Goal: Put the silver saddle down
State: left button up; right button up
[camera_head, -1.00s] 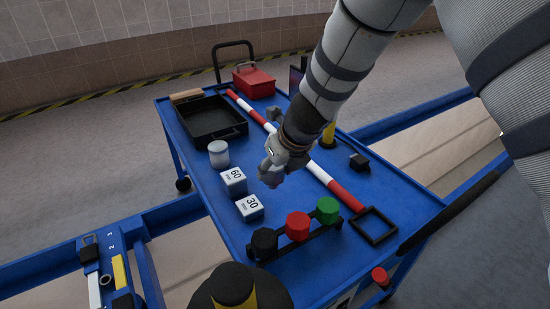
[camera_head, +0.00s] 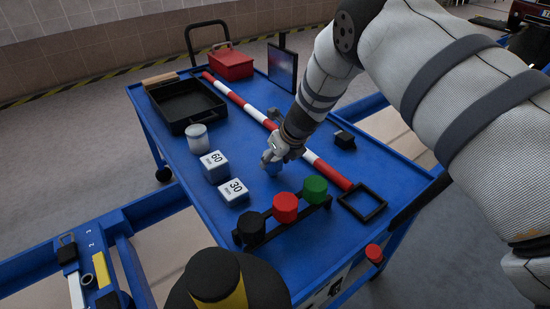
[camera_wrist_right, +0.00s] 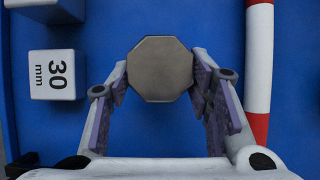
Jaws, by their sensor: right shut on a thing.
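The silver saddle (camera_wrist_right: 160,69) is a grey eight-sided piece in the right wrist view. My right gripper (camera_wrist_right: 161,82) is shut on it, with a finger pad against its left and right sides. In the head view my right gripper (camera_head: 272,158) points down low over the blue cart top (camera_head: 185,160), right of the 60 block and left of the striped bar. The saddle is mostly hidden by the fingers there. I cannot tell whether its underside touches the cart top. My left gripper is not in view.
A 60 block (camera_head: 215,166) and a 30 block (camera_head: 233,191) stand left of the gripper. A rack with black, red (camera_head: 285,207) and green (camera_head: 314,189) knobs is nearer. A red-white bar (camera_head: 246,107) lies behind. Bare blue surface surrounds the gripper.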

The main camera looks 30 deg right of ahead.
jog(key=shift+f, duration=0.1)
jog(key=o, duration=1.4)
jog(key=shift+c, duration=0.2)
jog(key=shift+r, duration=0.3)
pick_arm(q)
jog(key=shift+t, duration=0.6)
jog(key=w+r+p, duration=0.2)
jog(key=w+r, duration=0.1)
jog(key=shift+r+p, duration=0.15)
jog(key=shift+p, duration=0.25)
pick_arm(e)
jog(key=v, duration=1.1)
jog(key=shift+s+r, duration=0.25)
jog(key=shift+r, duration=0.05)
jog(key=shift+f, duration=0.1)
